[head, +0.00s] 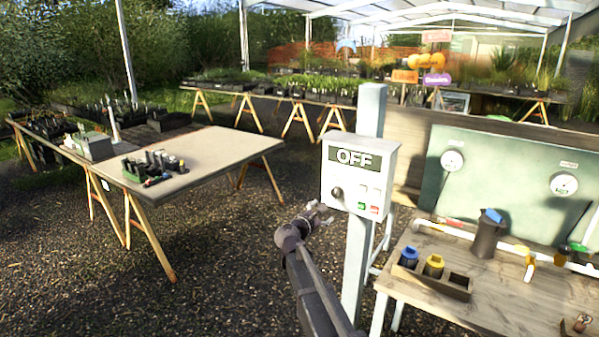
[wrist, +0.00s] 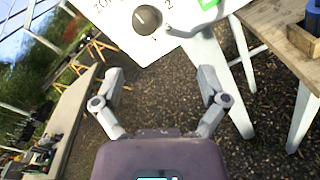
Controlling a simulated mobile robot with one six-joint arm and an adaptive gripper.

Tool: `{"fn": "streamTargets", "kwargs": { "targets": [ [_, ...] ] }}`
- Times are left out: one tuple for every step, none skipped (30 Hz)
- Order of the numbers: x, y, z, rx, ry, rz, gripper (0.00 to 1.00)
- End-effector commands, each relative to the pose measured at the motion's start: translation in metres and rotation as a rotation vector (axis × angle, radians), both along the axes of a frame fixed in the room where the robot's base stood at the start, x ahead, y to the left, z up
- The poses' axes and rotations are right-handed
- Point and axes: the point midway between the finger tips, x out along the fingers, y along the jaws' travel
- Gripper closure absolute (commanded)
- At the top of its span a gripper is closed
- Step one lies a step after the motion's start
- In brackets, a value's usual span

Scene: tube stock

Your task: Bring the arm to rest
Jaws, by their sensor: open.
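My arm reaches up from the lower middle of the head view. My gripper (head: 316,215) is just below and left of a white control box marked OFF (head: 357,178) on a grey post. In the wrist view my gripper (wrist: 162,88) is open, with nothing between its fingers. The box's dark knob (wrist: 147,20) is ahead of the fingers in the wrist view, apart from them. The box also has small green and red buttons.
A workbench (head: 500,290) with a wooden box of blue and yellow items, a dark jug (head: 488,238) and a gauge panel (head: 505,175) stands right. A trestle table (head: 215,160) with a tray of small items stands left. Open gravel lies between.

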Motion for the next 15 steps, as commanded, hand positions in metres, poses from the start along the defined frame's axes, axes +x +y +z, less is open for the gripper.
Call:
{"fn": "streamTargets", "kwargs": {
  "targets": [
    [-0.008, -0.009, -0.004, 0.042, -0.003, -0.021, 0.07],
    [-0.013, -0.013, -0.008, 0.074, -0.007, -0.034, 0.07],
    [-0.019, -0.02, -0.013, 0.121, -0.011, -0.056, 0.07],
    [-0.025, -0.026, -0.017, 0.161, -0.016, -0.075, 0.07],
    [-0.031, -0.032, -0.022, 0.204, -0.019, -0.094, 0.07],
    [-0.04, -0.04, -0.028, 0.264, -0.025, -0.125, 0.07],
    [-0.047, -0.047, -0.034, 0.312, -0.031, -0.149, 0.07],
    [-0.054, -0.053, -0.039, 0.362, -0.037, -0.177, 0.07],
    [-0.064, -0.06, -0.048, 0.431, -0.043, -0.212, 0.07],
    [-0.072, -0.066, -0.054, 0.482, -0.048, -0.242, 0.07],
    [-0.08, -0.071, -0.06, 0.533, -0.054, -0.272, 0.07],
    [-0.091, -0.077, -0.068, 0.6, -0.06, -0.313, 0.07],
    [-0.1, -0.081, -0.074, 0.648, -0.066, -0.345, 0.07],
    [-0.108, -0.085, -0.08, 0.697, -0.071, -0.376, 0.07],
    [-0.119, -0.089, -0.088, 0.761, -0.077, -0.42, 0.07]
  ]
}}
